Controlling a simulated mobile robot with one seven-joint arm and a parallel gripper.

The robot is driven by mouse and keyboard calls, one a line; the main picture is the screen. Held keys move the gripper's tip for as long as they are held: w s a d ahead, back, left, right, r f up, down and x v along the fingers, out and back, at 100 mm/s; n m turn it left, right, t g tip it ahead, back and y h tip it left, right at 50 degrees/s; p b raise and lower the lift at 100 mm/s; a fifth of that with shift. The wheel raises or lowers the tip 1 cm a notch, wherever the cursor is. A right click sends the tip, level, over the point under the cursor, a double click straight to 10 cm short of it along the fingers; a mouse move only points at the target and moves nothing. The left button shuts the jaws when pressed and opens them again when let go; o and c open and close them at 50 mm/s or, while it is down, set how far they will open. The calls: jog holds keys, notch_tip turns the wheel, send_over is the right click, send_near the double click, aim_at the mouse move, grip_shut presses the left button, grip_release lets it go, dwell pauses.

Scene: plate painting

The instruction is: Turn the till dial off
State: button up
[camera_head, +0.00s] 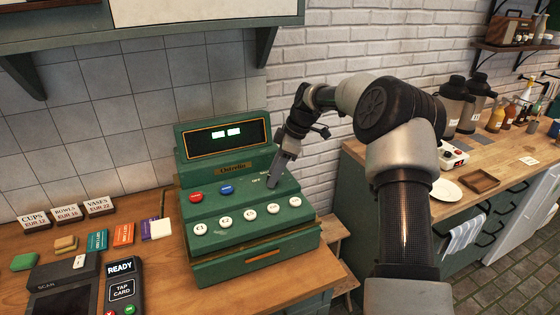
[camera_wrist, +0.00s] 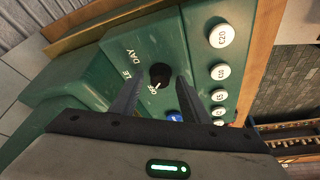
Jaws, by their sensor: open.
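The green till (camera_head: 235,215) stands on the wooden counter with its lit display facing me. In the wrist view its dial (camera_wrist: 160,73) is a small round black knob with a white pointer mark, which points toward the lower left of that picture. Labels beside the dial include DAY and a partly readable one that looks like OFF.
A red button (camera_head: 196,197) and a blue button (camera_head: 227,189) sit left of my gripper. Several white keys (camera_head: 225,221) line the front. A card reader (camera_head: 122,288) stands at lower left. A second counter (camera_head: 500,160) with bottles is at right.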

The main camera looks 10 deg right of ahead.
jog(key=v, duration=1.7)
jog(key=shift+d, duration=0.15)
jog(key=s+a+r+m+h, duration=0.25)
jog(key=s+a, duration=0.25)
jog(key=s, duration=0.4)
jog(key=s+a+r+m+h, duration=0.1)
jog(key=s+a+r+m, duration=0.3)
jog(key=s, duration=0.4)
jog(key=s+d+f+m+t, duration=0.1)
jog(key=s+f+m+t, duration=0.1)
jog(key=s, duration=0.8)
jog(key=s+d+f+m+t, duration=0.1)
jog(key=s+f+m+t, duration=0.1)
jog(key=s+m, duration=0.4)
jog(key=s+f, duration=0.1)
jog(key=s, duration=0.3)
jog(key=shift+f+h, duration=0.35)
jog(key=shift+f, duration=0.05)
